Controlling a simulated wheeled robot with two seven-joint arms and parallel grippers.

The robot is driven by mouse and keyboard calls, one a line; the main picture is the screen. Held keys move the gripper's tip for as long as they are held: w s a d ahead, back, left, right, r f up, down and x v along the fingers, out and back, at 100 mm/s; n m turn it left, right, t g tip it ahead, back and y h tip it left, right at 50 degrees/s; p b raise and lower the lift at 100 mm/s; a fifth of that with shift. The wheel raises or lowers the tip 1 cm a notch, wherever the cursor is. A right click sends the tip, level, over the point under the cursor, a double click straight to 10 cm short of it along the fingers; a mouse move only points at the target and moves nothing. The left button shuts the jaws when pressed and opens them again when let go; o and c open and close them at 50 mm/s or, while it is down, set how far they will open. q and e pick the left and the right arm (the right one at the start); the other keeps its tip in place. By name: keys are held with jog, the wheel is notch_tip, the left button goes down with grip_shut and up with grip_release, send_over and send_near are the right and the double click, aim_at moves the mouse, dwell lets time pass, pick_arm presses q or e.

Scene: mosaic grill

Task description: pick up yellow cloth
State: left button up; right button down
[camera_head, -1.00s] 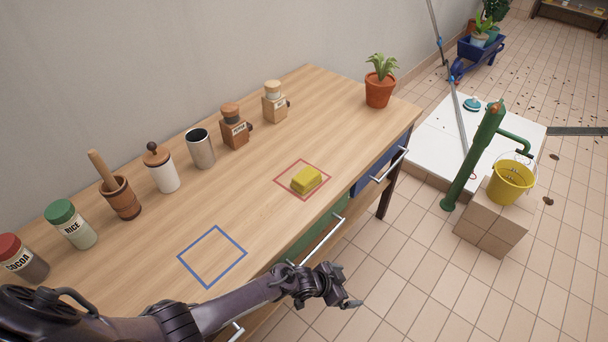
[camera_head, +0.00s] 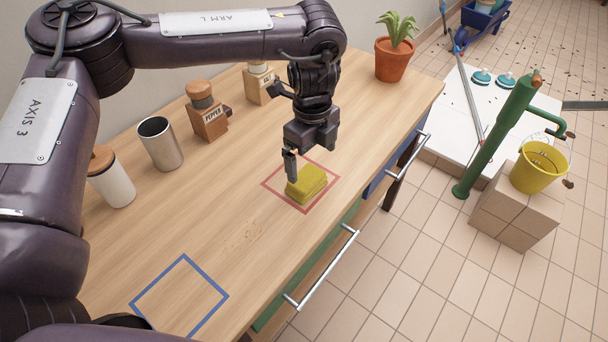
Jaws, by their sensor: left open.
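The yellow cloth (camera_head: 308,186) is a small folded block lying inside the red square outline (camera_head: 271,186) on the wooden counter. My left gripper (camera_head: 300,168) hangs above it, pointing down. One dark finger shows beside the cloth's left upper edge; the other finger is hard to make out. The gripper is open and the cloth rests on the counter. Whether a finger touches the cloth cannot be told. My right gripper is not in view.
A potted plant (camera_head: 393,58) stands at the far end. Drawer handles (camera_head: 323,268) jut from the front.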

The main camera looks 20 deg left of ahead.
pick_arm(q)
jog(key=shift+a+f, duration=0.2)
jog(key=shift+a, duration=0.15)
jog(key=f, duration=0.7)
jog(key=shift+s+a+p, duration=0.1)
jog(key=shift+s+p, duration=0.25)
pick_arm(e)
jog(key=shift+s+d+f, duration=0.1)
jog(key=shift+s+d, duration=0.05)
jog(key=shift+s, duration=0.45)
pick_arm(q)
jog(key=c, duration=0.9)
jog(key=shift+r, duration=0.1)
notch_tip(320, 180, up, 11)
notch_tip(320, 180, up, 9)
jog(key=p, duration=0.2)
send_over(307, 177)
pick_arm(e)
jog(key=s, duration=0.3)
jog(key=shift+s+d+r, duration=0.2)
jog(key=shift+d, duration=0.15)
